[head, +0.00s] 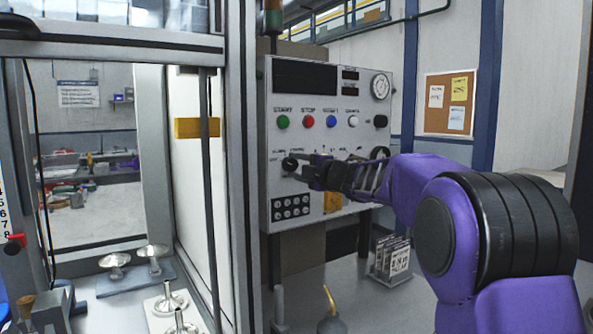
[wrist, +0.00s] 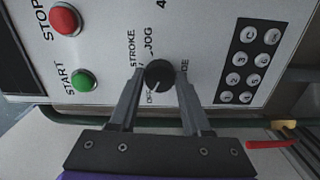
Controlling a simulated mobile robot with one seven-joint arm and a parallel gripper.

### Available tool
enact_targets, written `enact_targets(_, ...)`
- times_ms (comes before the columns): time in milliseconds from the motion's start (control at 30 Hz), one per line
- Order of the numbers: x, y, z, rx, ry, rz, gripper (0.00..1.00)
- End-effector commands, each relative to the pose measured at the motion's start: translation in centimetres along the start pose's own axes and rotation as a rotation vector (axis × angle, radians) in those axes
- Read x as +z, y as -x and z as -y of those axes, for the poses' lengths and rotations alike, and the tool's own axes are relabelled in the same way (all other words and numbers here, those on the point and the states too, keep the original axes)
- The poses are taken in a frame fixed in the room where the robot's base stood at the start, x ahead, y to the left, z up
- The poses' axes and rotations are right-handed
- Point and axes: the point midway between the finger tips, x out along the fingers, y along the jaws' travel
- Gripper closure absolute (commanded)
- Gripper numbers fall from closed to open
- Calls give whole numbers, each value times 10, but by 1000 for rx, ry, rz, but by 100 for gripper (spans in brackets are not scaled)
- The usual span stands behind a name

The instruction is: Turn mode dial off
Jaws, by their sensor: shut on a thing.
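The mode dial is a round black knob on the grey control panel (head: 351,137). In the head view the mode dial (head: 289,164) sits at the panel's lower left, with my gripper (head: 300,164) reaching it from the right. In the wrist view my gripper (wrist: 158,78) has one finger on each side of the dial (wrist: 159,71) and is shut on it. The words STROKE and JOG are printed beside the dial. A small label below it is partly hidden and hard to read. I cannot tell surely which label the dial points at.
A green START button (wrist: 84,80) and a red STOP button (wrist: 65,19) are on the same panel. A black keypad (wrist: 249,62) is below the dial. A gauge (head: 380,86) is at the panel's top right. A machine door frame (head: 239,160) stands close on the left.

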Motion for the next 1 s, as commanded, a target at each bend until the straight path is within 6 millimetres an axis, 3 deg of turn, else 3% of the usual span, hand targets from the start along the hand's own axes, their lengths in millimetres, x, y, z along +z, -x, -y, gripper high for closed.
enact_targets(733,-1,0,0,0,82,-2,100)
enact_targets(767,-1,0,0,0,82,-2,47)
enact_targets(900,-1,0,0,0,81,-2,22)
enact_targets(1000,-1,0,0,0,81,-1,22)
